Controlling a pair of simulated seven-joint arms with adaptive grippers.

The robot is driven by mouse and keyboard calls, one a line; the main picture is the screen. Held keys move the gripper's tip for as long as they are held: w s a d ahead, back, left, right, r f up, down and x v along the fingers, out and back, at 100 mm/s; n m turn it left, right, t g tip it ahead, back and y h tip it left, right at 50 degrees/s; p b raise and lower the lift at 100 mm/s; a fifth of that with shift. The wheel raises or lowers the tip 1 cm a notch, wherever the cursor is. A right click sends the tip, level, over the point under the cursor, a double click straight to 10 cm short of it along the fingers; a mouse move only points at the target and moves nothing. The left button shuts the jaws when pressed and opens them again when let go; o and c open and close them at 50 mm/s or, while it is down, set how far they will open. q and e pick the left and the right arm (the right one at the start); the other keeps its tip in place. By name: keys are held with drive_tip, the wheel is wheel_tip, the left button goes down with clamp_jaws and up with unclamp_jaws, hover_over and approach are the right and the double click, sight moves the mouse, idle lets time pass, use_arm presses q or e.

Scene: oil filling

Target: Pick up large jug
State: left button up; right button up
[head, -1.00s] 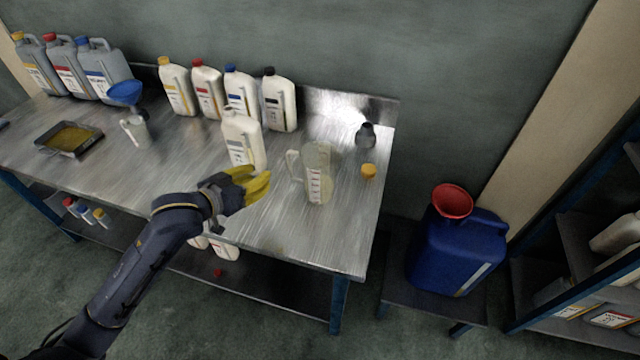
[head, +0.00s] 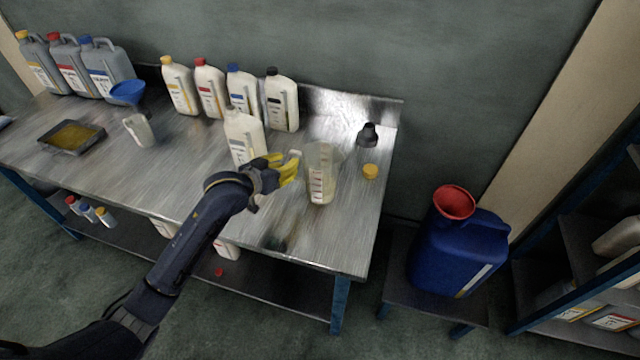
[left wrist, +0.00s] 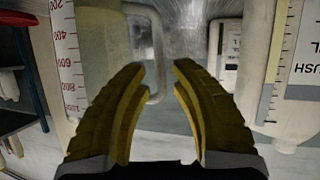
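The large jug (head: 320,178) is clear, with red-and-white scale marks, and stands upright near the right end of the metal table. My left gripper (head: 293,168) is just left of it at its handle side. In the left wrist view the jug (left wrist: 68,60) is at the left edge, and its pale handle (left wrist: 156,50) is ahead of the fingers. The yellow fingers (left wrist: 160,68) are apart with nothing gripped. The left finger overlaps part of the handle, so I cannot tell whether they touch. My right gripper is out of view.
A white bottle (head: 243,137) stands close left of my gripper; it also shows in the wrist view (left wrist: 290,90). An orange cap (head: 370,171) and a black spout (head: 368,134) lie right of the jug. A small jug (head: 138,130) is further left. The table front is clear.

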use_arm(q)
drive_tip(key=shift+x, duration=1.4)
drive_tip(key=shift+o, duration=0.4)
clamp_jaws()
